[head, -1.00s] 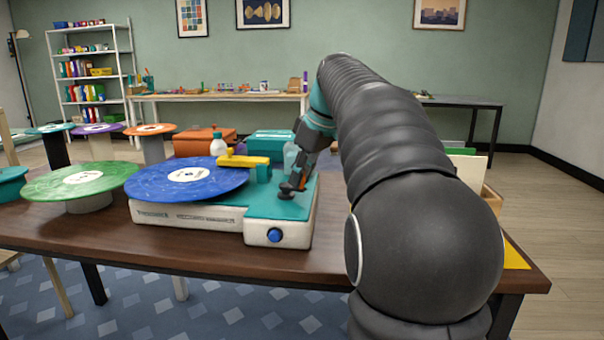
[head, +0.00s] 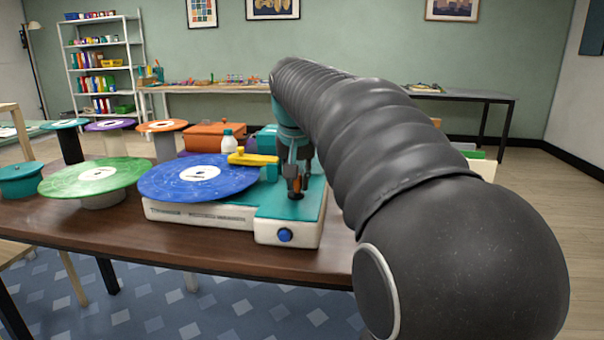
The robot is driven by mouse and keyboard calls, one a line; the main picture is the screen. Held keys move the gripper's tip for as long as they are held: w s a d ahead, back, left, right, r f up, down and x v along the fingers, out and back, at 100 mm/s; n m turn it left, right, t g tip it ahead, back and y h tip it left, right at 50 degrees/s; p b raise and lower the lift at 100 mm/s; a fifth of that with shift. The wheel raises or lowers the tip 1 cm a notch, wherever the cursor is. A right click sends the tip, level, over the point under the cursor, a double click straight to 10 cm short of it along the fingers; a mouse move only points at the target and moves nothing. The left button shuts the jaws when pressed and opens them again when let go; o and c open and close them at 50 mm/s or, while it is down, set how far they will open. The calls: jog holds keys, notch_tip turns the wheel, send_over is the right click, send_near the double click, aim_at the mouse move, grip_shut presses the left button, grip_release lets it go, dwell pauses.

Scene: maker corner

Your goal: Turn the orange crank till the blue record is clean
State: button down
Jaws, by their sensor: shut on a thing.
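The blue record (head: 165,182) lies flat on the white and teal machine (head: 200,213), with light streaks on its surface. A yellow arm (head: 253,159) reaches over the record's right edge. My gripper (head: 296,190) points down over the machine's teal top at the right. It is shut on the orange crank (head: 297,184), of which only a small orange part shows between the fingers. The rest of the crank is hidden by the fingers.
A green record (head: 70,180) on a stand is left of the machine. Purple, orange and teal discs stand behind it. A white bottle (head: 228,141) and an orange box (head: 213,136) are behind the machine. The table's front strip (head: 130,238) is clear.

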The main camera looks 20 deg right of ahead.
jog(key=m, duration=0.1)
jog(key=a+m+g+h, duration=0.1)
jog(key=m, duration=0.1)
jog(key=shift+w+a+m, duration=0.1)
jog(key=shift+w+m, duration=0.2)
jog(key=shift+w, duration=0.05)
jog(key=shift+w+a+m+g+h, duration=0.15)
jog(key=shift+m+g+h, duration=0.05)
jog(key=shift+m, duration=0.55)
jog(key=shift+w+a+m+g+h, duration=0.15)
jog(key=shift+w+m+g+h, duration=0.05)
jog(key=shift+m, duration=0.5)
jog(key=shift+w+a+m+g+h, duration=0.15)
jog(key=shift+m+g+h, duration=0.05)
jog(key=shift+m, duration=0.55)
jog(key=c, duration=1.1)
grip_release()
jog(key=shift+o, duration=0.2)
jog(key=v, duration=1.2)
